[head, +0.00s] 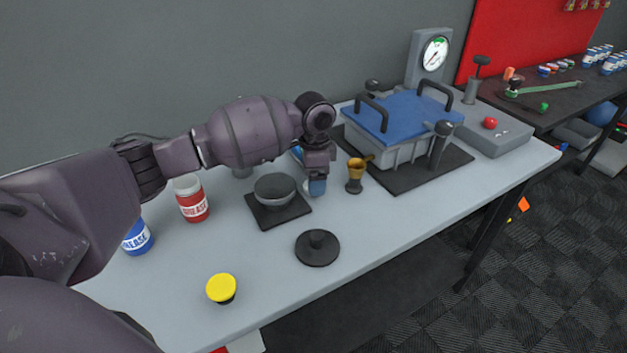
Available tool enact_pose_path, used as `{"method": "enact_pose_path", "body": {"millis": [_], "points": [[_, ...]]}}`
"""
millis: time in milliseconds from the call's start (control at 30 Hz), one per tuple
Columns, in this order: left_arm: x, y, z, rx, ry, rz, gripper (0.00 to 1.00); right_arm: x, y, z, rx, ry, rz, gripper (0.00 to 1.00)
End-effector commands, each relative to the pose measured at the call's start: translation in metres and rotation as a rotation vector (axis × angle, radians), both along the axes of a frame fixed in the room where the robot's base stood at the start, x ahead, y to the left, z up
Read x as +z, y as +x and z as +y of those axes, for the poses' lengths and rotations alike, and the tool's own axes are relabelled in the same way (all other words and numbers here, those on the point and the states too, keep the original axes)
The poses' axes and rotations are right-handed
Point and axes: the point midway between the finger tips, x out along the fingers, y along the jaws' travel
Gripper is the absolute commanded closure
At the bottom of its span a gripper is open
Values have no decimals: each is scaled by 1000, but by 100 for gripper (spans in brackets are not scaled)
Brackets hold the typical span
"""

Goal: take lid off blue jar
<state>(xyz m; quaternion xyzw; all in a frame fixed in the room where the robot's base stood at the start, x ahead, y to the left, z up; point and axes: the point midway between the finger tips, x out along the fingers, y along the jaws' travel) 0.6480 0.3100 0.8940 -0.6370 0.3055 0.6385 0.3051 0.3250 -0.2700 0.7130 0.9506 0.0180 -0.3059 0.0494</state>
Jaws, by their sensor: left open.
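A blue jar with white lettering (137,238) stands at the left of the table. My left arm covers its upper part, so I cannot see whether a lid is on it. My left gripper (317,188) is open and points down over the table, between the grey bowl and the brass cup, well to the right of this jar. A small white and blue patch shows at its fingers, and I cannot tell what it is. Another bit of blue (297,153) shows behind my left wrist, mostly hidden. My right gripper is not in view.
A red jar with a pale lid (193,200), a grey bowl (275,188) on a dark plate, a brass cup (355,176), a black disc with a knob (318,247) and a yellow-topped piece (221,289) stand around. A blue-lidded box (408,112) is behind. The front right tabletop is clear.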

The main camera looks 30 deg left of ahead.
Motion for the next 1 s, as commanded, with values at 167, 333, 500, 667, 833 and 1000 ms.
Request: {"method": "enact_pose_path", "body": {"millis": [167,333,500,667,833,1000], "points": [[43,1,0,0,0,-9,20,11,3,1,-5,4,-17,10],[73,1,0,0,1,-7,20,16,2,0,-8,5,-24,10],[94,1,0,0,0,-5,20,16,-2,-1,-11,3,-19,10],[102,0,0,0,0,-3,20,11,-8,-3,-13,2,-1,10],[104,0,0,0,0,-1,20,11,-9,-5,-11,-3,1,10],[134,-1,0,0,0,-30,20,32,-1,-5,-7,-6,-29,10]]}}
